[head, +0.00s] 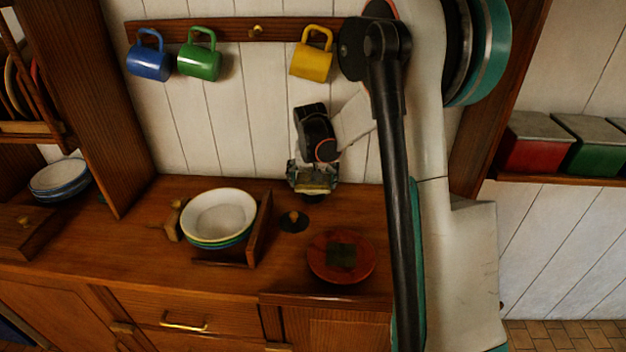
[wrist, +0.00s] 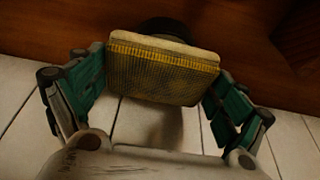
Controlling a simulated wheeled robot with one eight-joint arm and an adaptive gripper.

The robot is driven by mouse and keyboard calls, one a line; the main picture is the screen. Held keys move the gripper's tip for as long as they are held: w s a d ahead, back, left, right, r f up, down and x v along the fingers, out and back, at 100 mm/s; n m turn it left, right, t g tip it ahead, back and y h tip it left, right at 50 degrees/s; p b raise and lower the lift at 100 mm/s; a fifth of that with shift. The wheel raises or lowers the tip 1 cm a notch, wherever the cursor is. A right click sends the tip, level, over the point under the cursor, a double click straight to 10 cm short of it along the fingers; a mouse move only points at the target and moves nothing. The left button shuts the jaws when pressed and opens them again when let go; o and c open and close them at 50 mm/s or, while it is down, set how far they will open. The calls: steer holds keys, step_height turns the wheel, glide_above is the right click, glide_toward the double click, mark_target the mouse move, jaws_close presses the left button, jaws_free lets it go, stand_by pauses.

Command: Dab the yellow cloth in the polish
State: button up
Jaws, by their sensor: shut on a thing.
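The yellow cloth (wrist: 163,75) is a folded pad with a brighter yellow edge, held between both fingers of my gripper (head: 312,178). In the head view the cloth (head: 315,188) hangs at the back of the wooden counter, close to the white plank wall. A dark round thing, perhaps the polish tin (head: 313,199), shows just below the cloth. It also shows behind the cloth in the wrist view (wrist: 166,26), mostly hidden. I cannot tell whether the cloth touches it. A black lid with a wooden knob (head: 293,221) lies in front and to the left.
Stacked bowls (head: 218,216) sit in a wooden rack (head: 259,230) to the left. A red-brown dish (head: 320,263) with a dark green square stands in front. Blue, green and yellow mugs (head: 311,62) hang above on a rail.

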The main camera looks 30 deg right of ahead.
steer(key=shift+r+p, duration=2.25)
steer(key=shift+r, duration=1.2)
